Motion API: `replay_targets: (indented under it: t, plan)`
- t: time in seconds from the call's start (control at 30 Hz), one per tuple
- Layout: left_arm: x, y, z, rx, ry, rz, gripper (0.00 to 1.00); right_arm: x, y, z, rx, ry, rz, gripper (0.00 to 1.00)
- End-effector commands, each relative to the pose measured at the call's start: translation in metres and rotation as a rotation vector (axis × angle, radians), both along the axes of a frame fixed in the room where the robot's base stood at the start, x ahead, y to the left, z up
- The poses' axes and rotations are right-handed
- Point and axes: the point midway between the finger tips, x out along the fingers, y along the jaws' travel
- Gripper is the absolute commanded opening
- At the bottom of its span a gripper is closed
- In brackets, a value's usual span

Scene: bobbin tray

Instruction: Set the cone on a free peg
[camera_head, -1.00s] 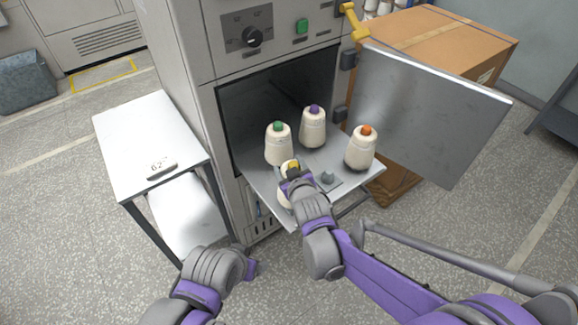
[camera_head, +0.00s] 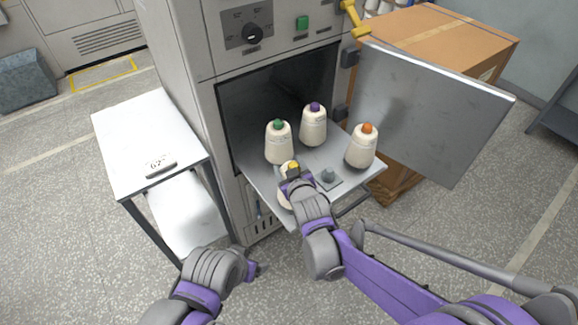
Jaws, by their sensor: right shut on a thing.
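A cream cone with a yellow tip (camera_head: 284,197) is at the front of the pulled-out tray (camera_head: 264,186), mostly hidden behind my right gripper (camera_head: 293,180), which is shut on it. I cannot tell whether its base touches the tray. A bare grey peg (camera_head: 328,176) on a square plate stands just right of that gripper. Other cones stand on the tray: green-tipped (camera_head: 279,146) at left, purple-tipped (camera_head: 313,128) at back, orange-tipped (camera_head: 362,149) at right. My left gripper (camera_head: 252,270) is low, in front of the cabinet; its finger opening is unclear.
The cabinet's metal door (camera_head: 425,115) stands open at the right. A cardboard box (camera_head: 430,40) stands behind the door. A white side table (camera_head: 150,135) with a small labelled bar (camera_head: 161,168) stands at left. Floor is clear in front.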

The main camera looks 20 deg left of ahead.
Motion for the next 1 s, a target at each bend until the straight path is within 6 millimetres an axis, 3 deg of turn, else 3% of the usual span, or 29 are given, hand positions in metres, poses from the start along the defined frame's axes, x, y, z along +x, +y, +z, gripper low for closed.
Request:
replay_targets:
  t: [0.37, 0.4, 0.53, 0.83, 1.0]
  plan:
    - [-0.001, 0.0, -0.007, 0.0, 0.003, 0.0, 0.77, 0.0, 0.0, -0.008, 0.001, -0.001, 0.0, 0.0]
    - [-0.001, 0.0, -0.007, 0.0, 0.003, 0.0, 0.77, 0.0, 0.0, -0.008, 0.001, -0.001, 0.0, 0.77]
    - [-0.001, 0.0, -0.006, 0.0, 0.003, 0.0, 0.77, 0.0, 0.0, -0.007, 0.001, -0.001, 0.0, 1.0]
    - [-0.001, 0.0, -0.007, 0.0, 0.003, 0.0, 0.77, -0.002, -0.001, -0.007, 0.0, 0.0, 0.0, 1.0]
    - [-0.001, 0.0, -0.007, 0.0, 0.003, 0.0, 0.77, -0.019, -0.011, 0.001, 0.0, 0.0, 0.0, 1.0]
